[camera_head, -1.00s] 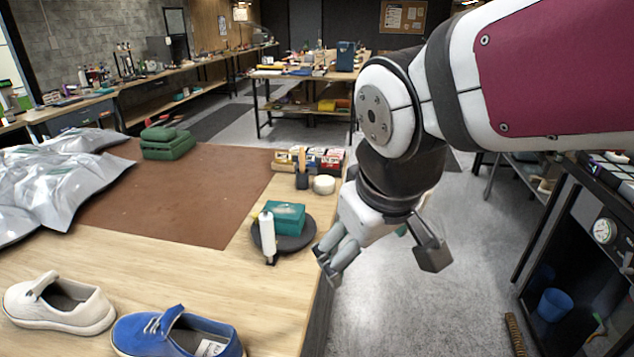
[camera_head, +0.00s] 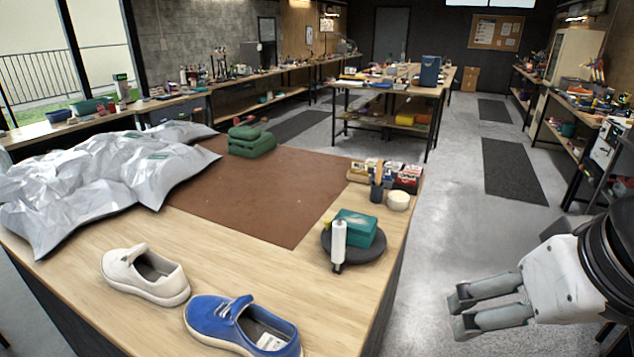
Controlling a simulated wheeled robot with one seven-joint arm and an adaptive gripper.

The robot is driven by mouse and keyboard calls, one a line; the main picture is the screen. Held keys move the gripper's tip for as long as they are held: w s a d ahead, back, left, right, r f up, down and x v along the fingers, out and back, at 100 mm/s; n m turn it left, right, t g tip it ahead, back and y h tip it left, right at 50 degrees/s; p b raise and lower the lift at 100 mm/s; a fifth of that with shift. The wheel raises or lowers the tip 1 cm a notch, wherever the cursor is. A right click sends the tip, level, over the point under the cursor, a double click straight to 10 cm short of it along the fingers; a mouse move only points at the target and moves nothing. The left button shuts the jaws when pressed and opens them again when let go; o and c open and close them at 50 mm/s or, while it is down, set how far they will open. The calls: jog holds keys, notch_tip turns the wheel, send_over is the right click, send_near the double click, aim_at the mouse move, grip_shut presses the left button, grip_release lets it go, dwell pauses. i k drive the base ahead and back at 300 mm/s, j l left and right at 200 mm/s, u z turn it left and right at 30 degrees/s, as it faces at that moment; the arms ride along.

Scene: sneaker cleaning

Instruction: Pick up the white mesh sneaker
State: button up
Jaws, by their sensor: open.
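The white sneaker (camera_head: 146,277) stands upright on the wooden worktable (camera_head: 85,268), near its front left. A blue sneaker (camera_head: 243,325) stands just to its right, closer to the front edge. My gripper (camera_head: 458,313) is at the lower right, over the floor beyond the table's right edge. Its fingers are open and empty, pointing left. It is well apart from both sneakers.
Crumpled silver bags (camera_head: 95,180) cover the table's left side. A dark round stand (camera_head: 370,252) holds a teal box (camera_head: 355,228) and a white bottle (camera_head: 338,243).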

aim_at(137, 271)
jog(key=u, duration=1.35)
jog(key=i+j, duration=0.1)
jog(key=j, duration=0.65)
jog(key=i+j, duration=0.15)
jog(key=j, duration=0.2)
jog(key=i+j+z, duration=0.15)
jog(key=i+j, duration=0.75)
